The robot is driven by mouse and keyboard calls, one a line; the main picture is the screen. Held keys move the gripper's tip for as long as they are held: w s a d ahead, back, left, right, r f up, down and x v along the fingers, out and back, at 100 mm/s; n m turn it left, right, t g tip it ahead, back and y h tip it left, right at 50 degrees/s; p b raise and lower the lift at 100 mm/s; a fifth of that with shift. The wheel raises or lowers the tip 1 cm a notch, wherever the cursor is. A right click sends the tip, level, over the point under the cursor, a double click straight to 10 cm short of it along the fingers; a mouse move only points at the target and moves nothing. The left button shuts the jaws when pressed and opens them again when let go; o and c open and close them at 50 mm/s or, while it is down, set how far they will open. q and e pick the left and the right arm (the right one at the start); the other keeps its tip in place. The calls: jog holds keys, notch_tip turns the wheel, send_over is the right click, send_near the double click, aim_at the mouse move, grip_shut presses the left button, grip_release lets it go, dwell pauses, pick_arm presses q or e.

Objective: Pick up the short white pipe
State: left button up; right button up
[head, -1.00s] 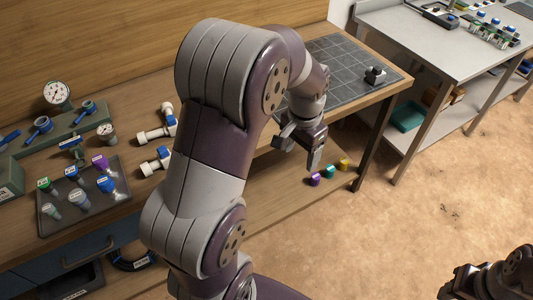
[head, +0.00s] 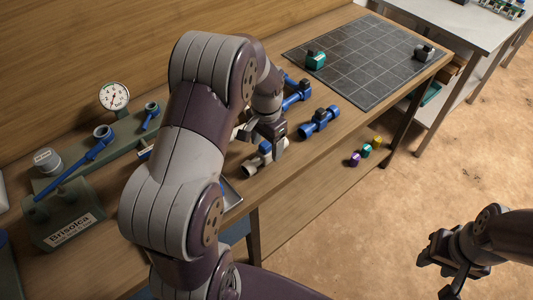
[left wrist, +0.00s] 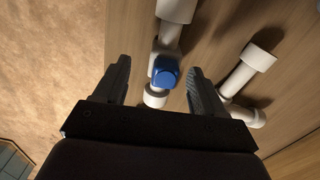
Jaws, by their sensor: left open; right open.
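A white pipe piece with a blue cap (left wrist: 165,72) lies on the bench between the finger lines of my left gripper (left wrist: 158,70) in the left wrist view. The fingers are open and look apart from it. A second white pipe piece (left wrist: 240,78) lies to the right, partly behind the right finger. I cannot tell which is the short one. In the head view, my left gripper (head: 266,138) is above the white piece (head: 252,168), hiding part of it. My right gripper (head: 447,268) is open and empty over the floor at lower right.
Blue valve fittings (head: 320,121) lie right of the left gripper. A dark gridded mat (head: 365,65) with a green fitting (head: 315,60) and a grey fitting (head: 424,53) is beyond. A gauge (head: 114,97) and green manifold (head: 65,222) stand at left.

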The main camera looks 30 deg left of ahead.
aim_at(264, 144)
pick_arm(q)
jog(key=f, duration=0.3)
jog(key=shift+w+a, duration=0.1)
jog(key=shift+a, duration=0.3)
jog(key=shift+d, duration=0.2)
jog(key=shift+c, duration=0.6)
jog(key=shift+a, duration=0.1)
jog(key=c, duration=1.1)
jog(key=shift+o, duration=0.2)
jog(key=shift+r, duration=0.15)
